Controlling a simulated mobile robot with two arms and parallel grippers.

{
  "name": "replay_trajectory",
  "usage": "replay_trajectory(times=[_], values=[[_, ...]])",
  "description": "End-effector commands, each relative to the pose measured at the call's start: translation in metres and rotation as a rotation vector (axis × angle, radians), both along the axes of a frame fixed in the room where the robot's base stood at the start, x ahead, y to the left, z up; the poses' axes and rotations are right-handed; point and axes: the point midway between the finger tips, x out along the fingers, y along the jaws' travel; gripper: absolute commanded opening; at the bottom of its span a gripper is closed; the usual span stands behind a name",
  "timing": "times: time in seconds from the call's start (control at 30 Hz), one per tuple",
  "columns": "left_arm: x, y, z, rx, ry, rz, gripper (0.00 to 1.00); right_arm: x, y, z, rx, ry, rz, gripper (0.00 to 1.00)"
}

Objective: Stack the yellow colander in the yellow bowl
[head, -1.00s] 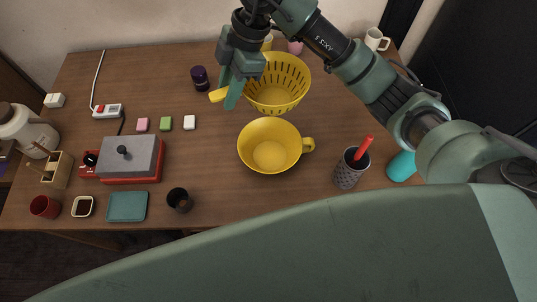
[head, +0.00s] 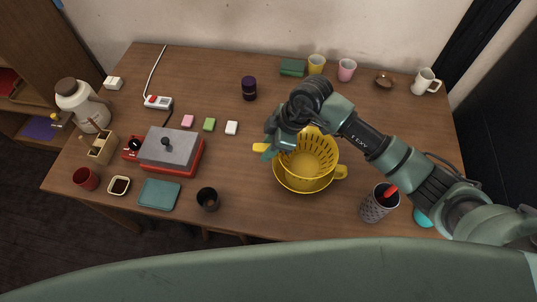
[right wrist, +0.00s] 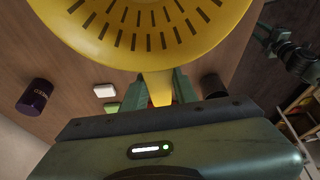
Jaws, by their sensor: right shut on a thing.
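My right gripper (head: 268,148) is shut on the handle of the yellow colander (head: 318,153) at its left side. In the right wrist view the slotted colander (right wrist: 150,28) fills the top, with its handle between the fingers (right wrist: 166,88). The yellow bowl (head: 300,187) is on the table directly below the colander, its handle pointing right. In the head view the colander overlaps the bowl and hides most of its inside; I cannot tell whether they touch. In the right wrist view what seems to be my left gripper (right wrist: 288,48) shows at upper right; its jaws are unclear.
A speckled cup (head: 377,205) with a red stick stands right of the bowl. A dark cup (head: 208,199) stands to the left. A purple jar (head: 249,88) and small blocks (head: 231,128) lie up and left. The table's middle front is clear.

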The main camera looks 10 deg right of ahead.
Motion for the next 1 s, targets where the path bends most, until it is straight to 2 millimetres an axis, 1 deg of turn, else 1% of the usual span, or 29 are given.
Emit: replay_trajectory(times=[0.17, 0.3, 0.4, 0.7, 0.93, 0.97, 1.0], values=[[0.0, 0.0, 0.002, 0.0, 0.0, 0.0, 0.36, -0.001, 0.0, -0.015, 0.0, 0.003, 0.001, 0.0], [0.0, 0.0, 0.004, 0.0, 0.0, 0.0, 0.36, 0.0, 0.0, -0.037, -0.001, 0.003, 0.0, 0.0], [0.0, 0.0, 0.004, 0.0, 0.0, 0.0, 0.36, 0.0, 0.0, -0.048, 0.0, 0.002, 0.0, 0.0], [0.0, 0.0, 0.004, 0.0, 0.0, 0.0, 0.36, 0.0, 0.001, -0.051, 0.001, -0.001, 0.002, 0.0], [0.0, 0.0, 0.002, 0.0, 0.0, 0.0, 0.36, 0.0, 0.001, -0.057, 0.002, -0.001, 0.001, 0.0], [0.0, 0.0, 0.002, 0.0, 0.0, 0.0, 0.36, 0.0, 0.001, -0.057, 0.002, -0.001, 0.001, 0.36], [0.0, 0.0, 0.002, 0.0, 0.0, 0.0, 0.36, 0.0, 0.001, -0.056, 0.002, -0.001, 0.001, 0.48]])
